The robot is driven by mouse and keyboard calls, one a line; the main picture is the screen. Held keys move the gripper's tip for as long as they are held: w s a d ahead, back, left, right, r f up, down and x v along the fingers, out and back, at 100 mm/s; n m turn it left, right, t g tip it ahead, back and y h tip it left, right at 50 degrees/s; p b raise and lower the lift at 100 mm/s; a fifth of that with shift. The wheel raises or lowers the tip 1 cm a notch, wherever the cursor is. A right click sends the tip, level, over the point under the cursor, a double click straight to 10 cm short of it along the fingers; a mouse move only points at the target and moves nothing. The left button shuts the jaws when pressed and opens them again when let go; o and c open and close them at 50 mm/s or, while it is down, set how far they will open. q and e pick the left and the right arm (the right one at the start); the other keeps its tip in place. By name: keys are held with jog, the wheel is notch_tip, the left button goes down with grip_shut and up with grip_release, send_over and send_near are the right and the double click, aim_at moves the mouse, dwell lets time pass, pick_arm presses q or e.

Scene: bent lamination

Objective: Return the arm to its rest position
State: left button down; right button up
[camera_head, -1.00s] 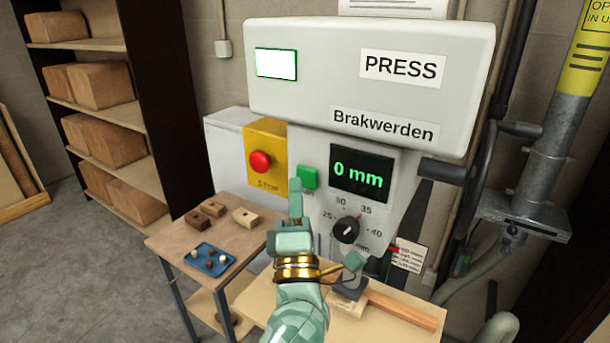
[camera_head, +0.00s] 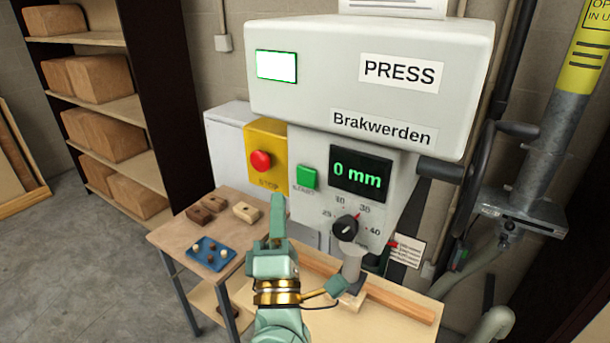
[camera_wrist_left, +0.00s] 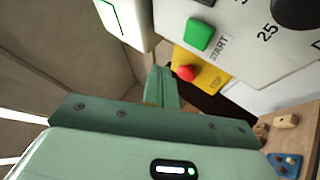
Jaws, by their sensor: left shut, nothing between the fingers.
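My left gripper (camera_head: 278,207) is light green with a gold band at the wrist. It is shut and empty, its fingers pointing up in front of the press (camera_head: 400,90). In the head view its fingertips are below and left of the green start button (camera_head: 307,177), apart from it. In the left wrist view the closed fingers (camera_wrist_left: 160,80) stand below the green start button (camera_wrist_left: 199,33) and left of the red stop button (camera_wrist_left: 187,73). My right gripper does not show.
The display (camera_head: 361,174) reads 0 mm above a black dial (camera_head: 345,228). A small table (camera_head: 170,238) at left holds wooden blocks and a blue tray (camera_head: 203,262). A wooden strip (camera_head: 400,304) lies on the bench below the press. Shelves with boxes stand far left.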

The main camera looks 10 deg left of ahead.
pick_arm(q)
jog(key=shift+f, duration=0.1)
dwell(0.3)
